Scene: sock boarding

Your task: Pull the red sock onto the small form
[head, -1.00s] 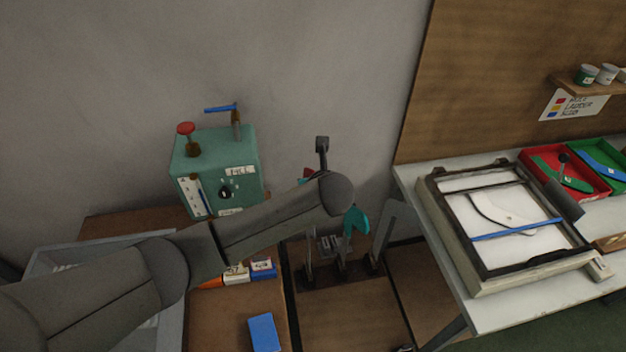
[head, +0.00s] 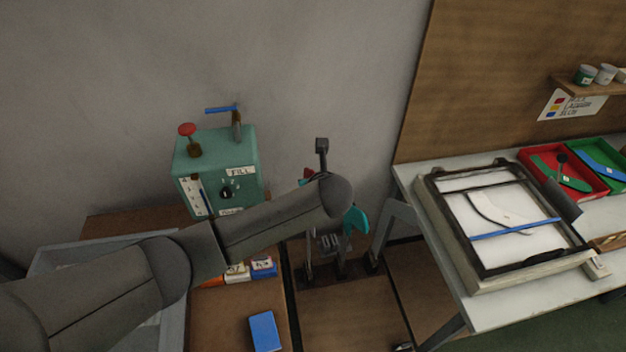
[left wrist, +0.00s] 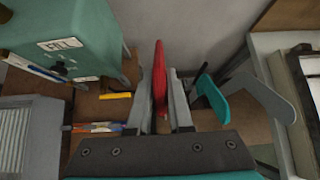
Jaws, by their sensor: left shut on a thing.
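The red sock (left wrist: 160,80) is a narrow upright strip between the two fingers of my left gripper (left wrist: 162,112), which is shut on it. In the head view only a small red patch of the sock (head: 308,174) shows above my left arm, which hides the gripper. A teal form (left wrist: 211,98) stands to the right of the gripper, and a larger grey form (left wrist: 262,95) is further right. Both the teal form (head: 355,219) and the grey form (head: 392,229) show in the head view too. I cannot tell whether a form is inside the sock. My right gripper is not in view.
A green machine (head: 222,172) with a red knob and blue lever stands at the left against the wall. A blue block (head: 264,331) lies on the brown bench. A white table (head: 490,318) with a framed screen (head: 505,225) and coloured trays is at the right.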

